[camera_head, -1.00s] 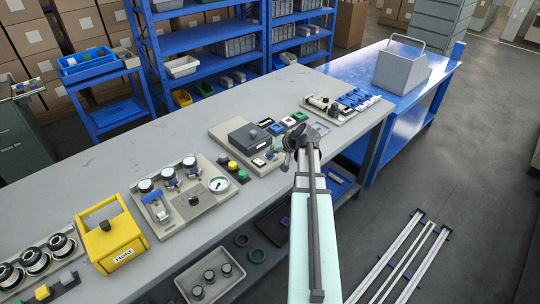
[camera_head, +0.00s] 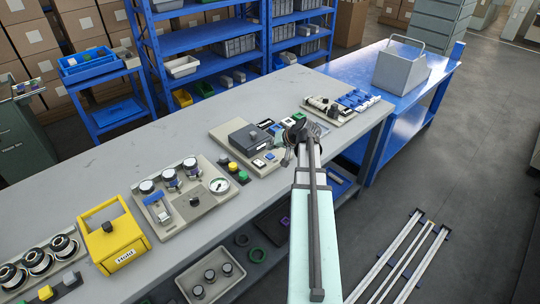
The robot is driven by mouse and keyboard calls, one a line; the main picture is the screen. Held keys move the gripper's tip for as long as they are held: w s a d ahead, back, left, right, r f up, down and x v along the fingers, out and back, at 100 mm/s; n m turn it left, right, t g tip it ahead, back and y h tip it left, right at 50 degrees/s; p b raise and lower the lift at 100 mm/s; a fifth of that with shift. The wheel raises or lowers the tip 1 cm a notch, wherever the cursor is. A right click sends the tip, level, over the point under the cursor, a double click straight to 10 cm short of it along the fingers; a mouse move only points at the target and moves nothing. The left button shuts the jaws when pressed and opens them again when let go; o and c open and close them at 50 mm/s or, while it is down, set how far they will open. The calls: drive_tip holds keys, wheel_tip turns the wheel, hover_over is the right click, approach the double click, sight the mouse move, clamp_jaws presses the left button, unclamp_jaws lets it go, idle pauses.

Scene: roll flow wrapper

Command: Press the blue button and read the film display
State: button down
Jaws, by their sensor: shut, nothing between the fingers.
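The beige control panel (camera_head: 224,132) on the grey bench carries a dark grey box (camera_head: 249,136). A small blue button (camera_head: 277,129) in a pale frame sits to the right of this box, beside a green one (camera_head: 287,121). A dark label or display (camera_head: 265,123) with pale marks lies just behind; its writing is too small to read. My arm hides part of the panel, and I cannot tell whether the gripper touches anything.
A yellow box (camera_head: 114,238) and a gauge panel (camera_head: 190,195) stand to the left. A fixture with blue parts (camera_head: 350,101) stands behind to the right. The bench's front edge passes under my arm.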

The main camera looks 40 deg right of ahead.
sight(271, 156)
drive_tip(key=shift+r+p, duration=0.65)
drive_tip(key=shift+r, duration=1.1)
